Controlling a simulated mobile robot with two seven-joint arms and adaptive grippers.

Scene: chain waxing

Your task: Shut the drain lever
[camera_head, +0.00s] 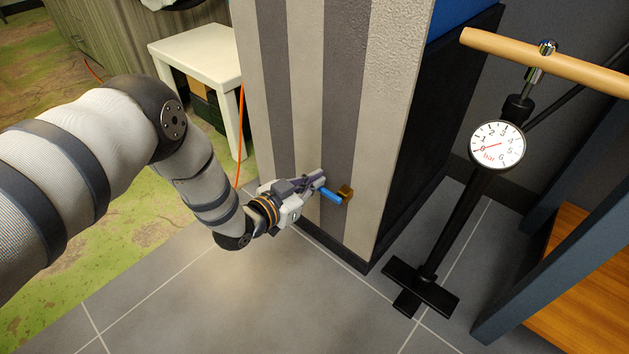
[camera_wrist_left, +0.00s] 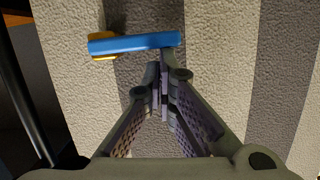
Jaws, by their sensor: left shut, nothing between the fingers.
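The drain lever is a blue handle (camera_head: 330,196) on a brass-coloured valve (camera_head: 345,193), low on the striped wall. In the left wrist view the blue handle (camera_wrist_left: 135,43) lies nearly level across the upper part, with the brass valve (camera_wrist_left: 103,45) behind its left end. My left gripper (camera_head: 318,180) is at the handle's left end in the head view. In the wrist view its fingertips (camera_wrist_left: 163,72) are together and empty, just below the handle's right end. I cannot tell whether they touch it. My right gripper is not in view.
A black floor pump (camera_head: 460,215) with a wooden handle and round gauge stands right of the wall. A white side table (camera_head: 195,55) is behind my left arm. An orange cord (camera_head: 240,135) hangs beside the wall. The grey tile floor in front is clear.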

